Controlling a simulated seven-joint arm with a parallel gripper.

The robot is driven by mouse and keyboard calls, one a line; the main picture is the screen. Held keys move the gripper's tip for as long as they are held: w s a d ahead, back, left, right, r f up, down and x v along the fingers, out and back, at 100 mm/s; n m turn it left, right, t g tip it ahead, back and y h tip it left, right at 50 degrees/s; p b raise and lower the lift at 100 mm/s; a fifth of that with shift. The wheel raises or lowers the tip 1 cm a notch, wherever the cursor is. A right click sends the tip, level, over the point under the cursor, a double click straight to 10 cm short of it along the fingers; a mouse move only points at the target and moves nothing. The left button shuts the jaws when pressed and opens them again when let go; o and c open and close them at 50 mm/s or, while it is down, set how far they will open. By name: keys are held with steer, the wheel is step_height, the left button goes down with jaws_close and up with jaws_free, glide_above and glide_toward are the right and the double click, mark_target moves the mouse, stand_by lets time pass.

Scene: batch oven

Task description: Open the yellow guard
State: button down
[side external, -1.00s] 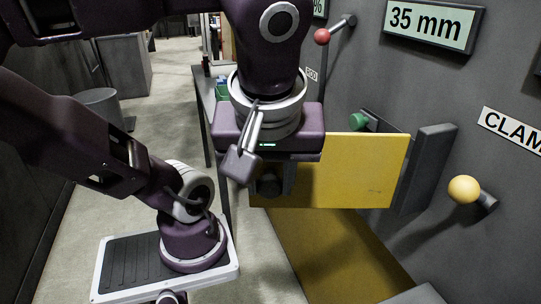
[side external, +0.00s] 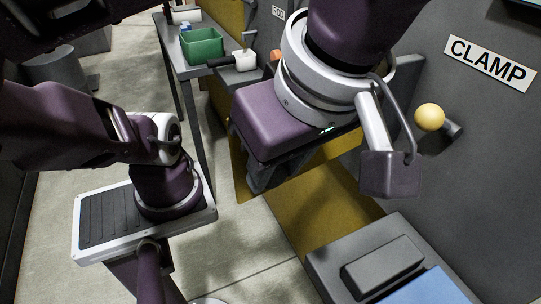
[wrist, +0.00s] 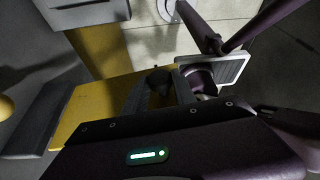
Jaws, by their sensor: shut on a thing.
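The yellow guard (wrist: 92,106) is a flat panel beside a dark grey upright block (wrist: 42,112) in the wrist view. The exact grip point is hidden.
A yellow ball knob (side external: 430,117) sticks out of the grey wall by the CLAMP label (side external: 487,63). A grey block (side external: 383,265) stands at the front right.

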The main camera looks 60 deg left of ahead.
stand_by(0.3)
steer(key=c, duration=1)
jaws_free()
steer(key=shift+c, duration=0.2)
steer(key=shift+r, duration=0.1)
steer(key=v, duration=0.7)
